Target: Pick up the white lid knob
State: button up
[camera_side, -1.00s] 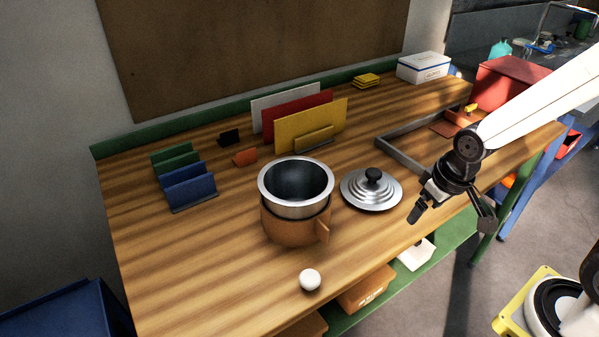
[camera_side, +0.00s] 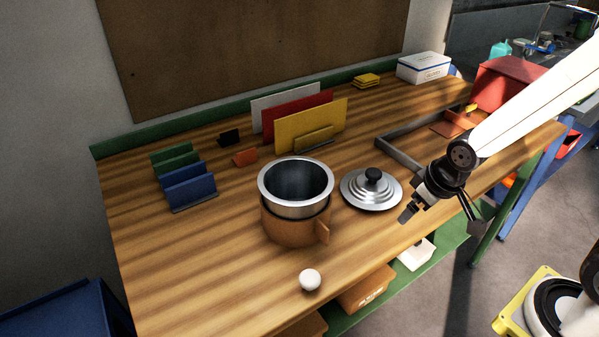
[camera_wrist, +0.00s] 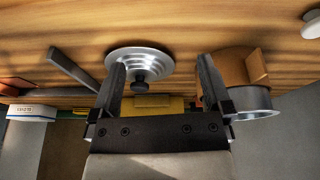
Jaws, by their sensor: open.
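The white knob (camera_side: 310,280) is a small round ball on the wooden table near its front edge, in front of the pot. It also shows, cut off, at the top right of the wrist view (camera_wrist: 312,25). A metal pot (camera_side: 296,186) sits in a brown holder (camera_side: 290,226) with a side handle. A stepped silver lid (camera_side: 371,192) with a black knob (camera_side: 373,176) lies to the right of the pot. My gripper (camera_side: 436,210) is open and empty, above the table's front edge to the right of the lid. Its two fingers (camera_wrist: 161,75) are spread in the wrist view.
Yellow, red and white panels (camera_side: 311,126) stand behind the pot. Blue and green racks (camera_side: 188,187) are at the left. A grey frame (camera_side: 400,156) lies right of the lid, with a red bin (camera_side: 507,82) beyond. The table left of the white knob is clear.

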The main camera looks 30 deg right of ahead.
aim_at(301, 281)
jog(key=w+f+n, duration=0.1)
jog(key=w+a+f+t, duration=0.1)
jog(key=w+a+f+n+t, duration=0.1)
jog(key=shift+w+a+f+n+y, duration=0.2)
jog(key=shift+w+a+n+y, duration=0.1)
jog(key=shift+w+y, duration=0.1)
jog(key=a+f+n+y, duration=0.1)
jog(key=w+a+t, duration=0.1)
jog(key=a, duration=0.1)
jog(key=a+f+n+t+y, duration=0.1)
jog(key=shift+w+a+f+n+y, duration=0.2)
jog(key=shift+w+f+n+y, duration=0.1)
jog(key=shift+w+f, duration=0.05)
jog(key=a+y, duration=0.1)
jog(key=a+f+n+y, duration=0.1)
jog(key=a, duration=0.1)
jog(key=s+a+n+t+y, duration=0.1)
jog(key=a, duration=0.1)
jog(key=shift+a+f+y, duration=0.2)
jog(key=shift+f+y, duration=0.15)
jog(key=shift+y, duration=0.05)
jog(key=s+a+n+y, duration=0.1)
jog(key=a, duration=0.1)
jog(key=s+a+n+y, duration=0.1)
jog(key=a+y, duration=0.1)
jog(key=s+a+n+y, duration=0.1)
jog(key=s+a+y, duration=0.1)
jog(key=shift+x, duration=1.25)
